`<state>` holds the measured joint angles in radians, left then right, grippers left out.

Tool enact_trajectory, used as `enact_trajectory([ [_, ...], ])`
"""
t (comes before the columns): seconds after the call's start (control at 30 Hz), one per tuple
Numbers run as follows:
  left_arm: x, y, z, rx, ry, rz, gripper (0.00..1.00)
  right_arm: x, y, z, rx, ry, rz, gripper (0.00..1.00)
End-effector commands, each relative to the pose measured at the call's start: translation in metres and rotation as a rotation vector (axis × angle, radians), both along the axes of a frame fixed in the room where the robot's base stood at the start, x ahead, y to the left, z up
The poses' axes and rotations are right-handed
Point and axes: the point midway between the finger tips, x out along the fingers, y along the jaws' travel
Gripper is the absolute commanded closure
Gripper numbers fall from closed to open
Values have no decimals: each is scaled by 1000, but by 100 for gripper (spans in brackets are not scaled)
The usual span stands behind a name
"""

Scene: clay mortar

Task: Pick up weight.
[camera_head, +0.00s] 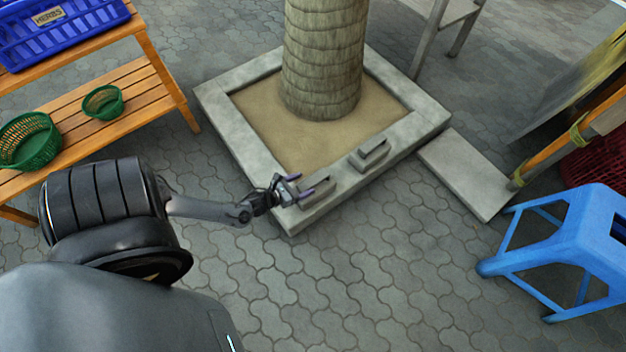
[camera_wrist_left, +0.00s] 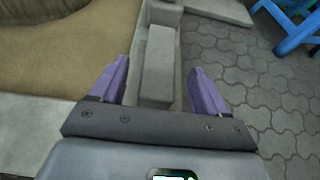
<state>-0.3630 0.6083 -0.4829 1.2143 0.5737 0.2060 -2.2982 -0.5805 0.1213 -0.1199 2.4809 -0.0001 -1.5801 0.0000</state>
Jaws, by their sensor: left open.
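A grey block that looks like the weight (camera_head: 320,186) lies on the front rim of the square planter (camera_head: 350,185). My left gripper (camera_head: 300,185) is open at its near end. In the left wrist view the block (camera_wrist_left: 157,62) shows lengthwise between the two purple fingers of the left gripper (camera_wrist_left: 158,68), with gaps on both sides. The fingers do not visibly touch it. A second similar block (camera_head: 369,153) sits further right on the same rim, and it also shows beyond the first in the wrist view (camera_wrist_left: 163,13). My right gripper is not seen.
A tree trunk (camera_head: 323,60) rises from the sand in the planter. A wooden shelf (camera_head: 110,85) with green baskets (camera_head: 30,140) and a blue crate (camera_head: 60,30) stands at left. A blue stool (camera_head: 575,240) stands at right. The paving in front (camera_head: 340,290) is clear.

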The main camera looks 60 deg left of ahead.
Motion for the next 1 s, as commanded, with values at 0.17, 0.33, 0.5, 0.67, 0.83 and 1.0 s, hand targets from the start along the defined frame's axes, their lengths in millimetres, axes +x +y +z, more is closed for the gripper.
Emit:
enact_trajectory([
  [0.17, 21, 3, -13, -1, -2, 0, 25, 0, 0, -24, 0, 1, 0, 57],
  [0.33, 31, 4, -14, -1, 0, 0, 25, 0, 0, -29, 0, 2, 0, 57],
  [0.5, 31, 4, -13, 0, 0, 0, 25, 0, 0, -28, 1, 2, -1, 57],
  [0.67, 31, 4, -13, 0, 0, 0, 45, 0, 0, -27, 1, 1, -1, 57],
  [0.83, 31, 4, -13, 0, 0, 0, 71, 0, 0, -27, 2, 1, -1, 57],
  [1.0, 31, 4, -13, -1, 0, 0, 97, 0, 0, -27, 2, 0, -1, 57],
])
